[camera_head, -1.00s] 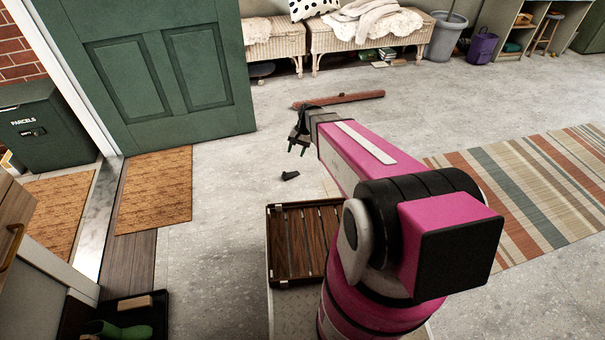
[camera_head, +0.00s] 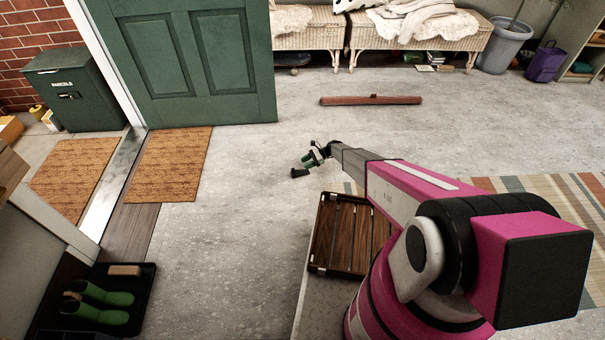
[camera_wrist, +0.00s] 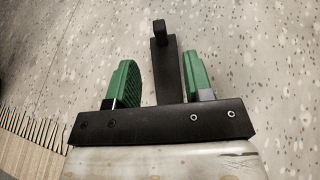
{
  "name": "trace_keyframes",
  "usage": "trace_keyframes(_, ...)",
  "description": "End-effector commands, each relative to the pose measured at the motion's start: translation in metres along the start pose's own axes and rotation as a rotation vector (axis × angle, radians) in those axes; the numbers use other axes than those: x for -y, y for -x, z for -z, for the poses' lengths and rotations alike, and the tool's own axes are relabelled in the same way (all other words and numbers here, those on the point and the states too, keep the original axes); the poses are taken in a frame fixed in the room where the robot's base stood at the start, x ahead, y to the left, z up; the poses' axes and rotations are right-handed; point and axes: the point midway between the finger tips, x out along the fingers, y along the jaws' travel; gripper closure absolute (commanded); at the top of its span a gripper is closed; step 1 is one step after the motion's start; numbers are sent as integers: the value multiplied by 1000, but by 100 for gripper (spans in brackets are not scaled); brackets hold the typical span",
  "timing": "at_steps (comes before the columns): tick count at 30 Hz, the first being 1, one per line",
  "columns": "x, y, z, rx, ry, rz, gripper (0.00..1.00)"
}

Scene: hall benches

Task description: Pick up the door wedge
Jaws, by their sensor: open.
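The door wedge (camera_head: 299,173) is a small dark piece lying on the grey floor, in front of the green door and to its right. My gripper (camera_head: 310,160) is just beyond and to the right of it in the head view, with its green fingers toward it. In the wrist view the dark wedge (camera_wrist: 163,75) shows between the two open green fingers (camera_wrist: 159,62), with a raised block at its far end. Its near end is hidden behind the gripper's black bar. Nothing is held, and I cannot tell if the fingers are level with it.
A slatted wooden tray (camera_head: 345,235) rides on my base. A reddish-brown bar (camera_head: 370,100) lies on the floor further back. A striped rug (camera_head: 560,205) is at right, a brown doormat (camera_head: 165,165) at left, and a boot tray (camera_head: 135,325) at lower left. Floor around the wedge is clear.

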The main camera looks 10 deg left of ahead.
Motion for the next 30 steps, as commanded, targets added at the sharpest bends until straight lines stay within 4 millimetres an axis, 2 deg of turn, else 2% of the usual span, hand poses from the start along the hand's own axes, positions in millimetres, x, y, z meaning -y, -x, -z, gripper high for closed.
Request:
trace_keyframes(7, -1, -36, 0, -2, 2, -2, 53)
trace_keyframes(16, -1, -57, 1, -3, 3, 0, 53)
trace_keyframes(24, 0, -93, 2, -4, 4, -1, 53)
trace_keyframes(30, 0, -99, 2, -3, 3, 1, 53)
